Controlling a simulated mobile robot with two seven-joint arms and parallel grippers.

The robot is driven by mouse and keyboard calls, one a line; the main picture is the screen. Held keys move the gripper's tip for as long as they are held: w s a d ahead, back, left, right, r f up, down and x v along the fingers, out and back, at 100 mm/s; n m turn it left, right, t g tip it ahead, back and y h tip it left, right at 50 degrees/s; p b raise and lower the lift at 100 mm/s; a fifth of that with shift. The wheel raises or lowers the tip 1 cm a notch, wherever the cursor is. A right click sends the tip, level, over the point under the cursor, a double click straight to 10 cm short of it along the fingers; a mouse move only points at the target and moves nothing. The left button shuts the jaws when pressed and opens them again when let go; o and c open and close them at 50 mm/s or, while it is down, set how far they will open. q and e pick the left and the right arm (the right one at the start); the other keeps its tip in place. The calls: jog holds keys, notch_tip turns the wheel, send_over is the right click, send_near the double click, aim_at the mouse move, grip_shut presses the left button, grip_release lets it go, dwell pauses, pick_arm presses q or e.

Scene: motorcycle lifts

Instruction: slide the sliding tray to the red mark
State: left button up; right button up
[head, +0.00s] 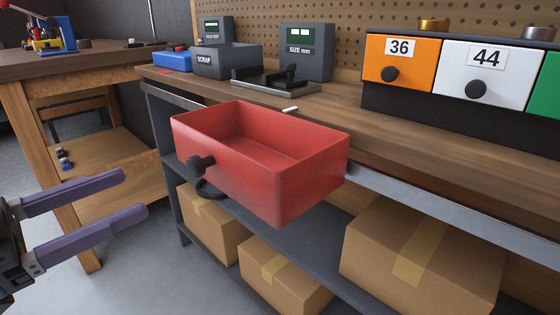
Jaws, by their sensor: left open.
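The sliding tray appears to be the red open box (310,180) at the front edge of the workbench, in the middle of the head view. It looks empty. A black knob (201,163) with a dark loop below it is on its front face. A small reddish patch (150,71) lies at the left end of the bench top; I cannot tell if it is the red mark. My left gripper (135,193), with two purple fingers, is open and empty, left of the tray and apart from the knob. My right gripper is not in view.
A metal rail (450,202) runs along the bench front. Cardboard boxes (285,275) stand on the lower shelf. On the bench are a scrap box (227,62), a size display (306,52) and numbered drawers (400,60). A wooden table (70,60) stands left.

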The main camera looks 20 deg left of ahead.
aim_at(191, 168)
pick_arm(q)
jog(key=b+x, duration=0.2)
jog(key=x, duration=0.7)
jog(key=shift+s, duration=0.1)
grip_shut()
dwell(1.2)
